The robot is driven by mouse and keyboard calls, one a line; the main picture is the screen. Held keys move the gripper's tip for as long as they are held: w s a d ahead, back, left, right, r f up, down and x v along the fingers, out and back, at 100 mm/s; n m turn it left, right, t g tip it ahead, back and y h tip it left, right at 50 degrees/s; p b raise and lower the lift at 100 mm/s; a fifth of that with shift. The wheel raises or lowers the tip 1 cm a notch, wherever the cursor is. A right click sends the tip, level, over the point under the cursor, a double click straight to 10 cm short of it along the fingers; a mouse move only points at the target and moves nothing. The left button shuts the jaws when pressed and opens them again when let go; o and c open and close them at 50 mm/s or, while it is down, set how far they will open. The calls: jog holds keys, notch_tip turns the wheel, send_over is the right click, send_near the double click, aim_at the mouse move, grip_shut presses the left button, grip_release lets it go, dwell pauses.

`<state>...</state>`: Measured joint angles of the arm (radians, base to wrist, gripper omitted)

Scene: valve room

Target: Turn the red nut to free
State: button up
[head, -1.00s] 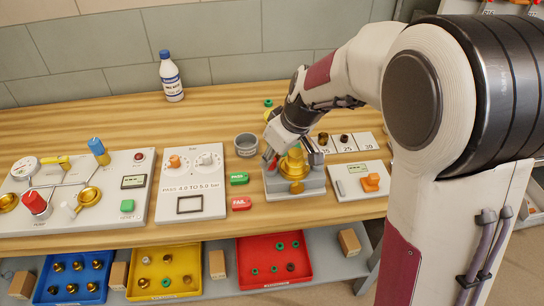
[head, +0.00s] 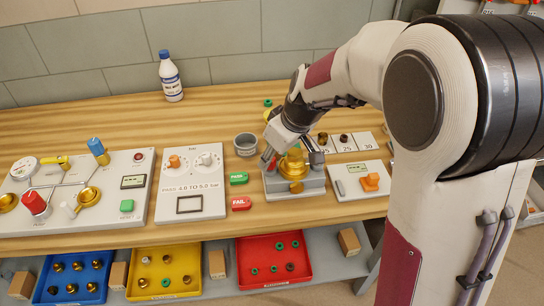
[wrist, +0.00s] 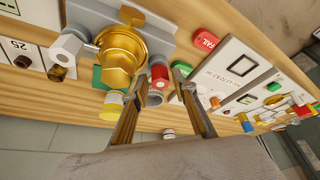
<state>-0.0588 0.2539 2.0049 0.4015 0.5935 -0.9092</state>
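The red nut (wrist: 160,74) sits on the side of a brass valve body (wrist: 121,50), which is clamped in a grey fixture (head: 296,188) on the bench. In the head view the red nut (head: 272,163) is a small patch beside my gripper, mostly covered. My gripper (wrist: 161,73) is open. In the wrist view its two fingertips lie on either side of the red nut, with gaps showing between them and the nut. A pale hex nut (wrist: 70,47) is on the opposite side of the valve body.
Green PASS (head: 238,178) and red FAIL (head: 241,203) blocks lie left of the fixture. A gauge panel (head: 190,205) stands beyond them. A small device with an orange knob (head: 370,182) is close on the right. A grey cup (head: 246,145) stands behind.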

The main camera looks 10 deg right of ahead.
jog(key=v, duration=1.1)
jog(key=shift+r, duration=0.35)
jog(key=shift+d, duration=0.15)
jog(key=s+d+m+t+h, duration=0.1)
jog(key=s+d+m, duration=0.2)
jog(key=s, duration=0.9)
jog(key=s+d+m+t+h, duration=0.1)
jog(key=s+d+m, duration=0.2)
jog(key=s, duration=0.9)
jog(key=shift+r+m+h, duration=0.35)
jog(key=shift+m+h, duration=0.05)
jog(key=shift+m, duration=0.4)
jog(key=shift+s, duration=0.1)
dwell(2.1)
jog(key=shift+o, duration=1.4)
jog(key=shift+a, duration=0.1)
